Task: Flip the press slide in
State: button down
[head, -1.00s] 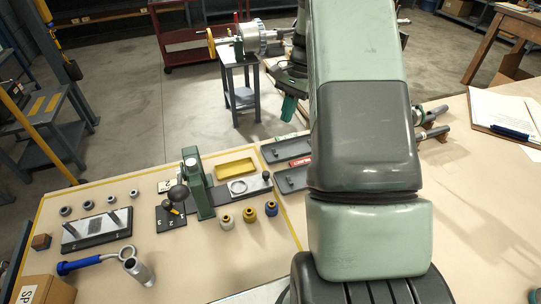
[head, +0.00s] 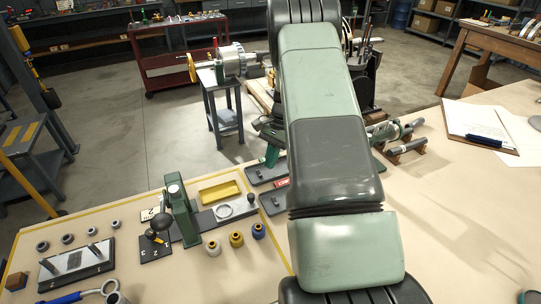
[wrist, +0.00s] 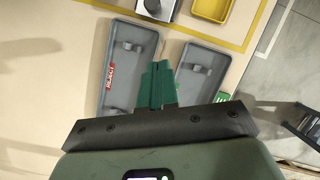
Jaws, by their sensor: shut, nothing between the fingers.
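The press slide (head: 235,209), a flat grey bar with a ring-shaped seat, lies out to the right of the green press (head: 180,212) in the head view. A small upright knob (head: 252,200) stands at its right end. What looks like that knobbed end (wrist: 155,8) is cut off by the top edge of the wrist view. My gripper (head: 272,154) is above the grey trays, apart from the slide and to its right. Its green fingers (wrist: 158,85) are shut and empty in the wrist view.
Two grey trays lie right of the slide, one with a red REJECT label (wrist: 110,75), the other with a green label (wrist: 221,97). A yellow tray (head: 219,192) sits behind the slide. Several bushings (head: 236,240) stand in front of it.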

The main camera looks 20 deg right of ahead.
jog(key=x, duration=0.6)
jog(key=a, duration=0.1)
jog(key=s+a, duration=0.1)
jog(key=a, duration=0.1)
jog(key=shift+s, duration=0.25)
jog(key=shift+s+a, duration=0.15)
jog(key=shift+a, duration=0.1)
send_over(219, 212)
jog(key=w+d, duration=0.1)
jog(key=d, duration=0.1)
jog(key=shift+a, duration=0.15)
jog(key=shift+w, duration=0.1)
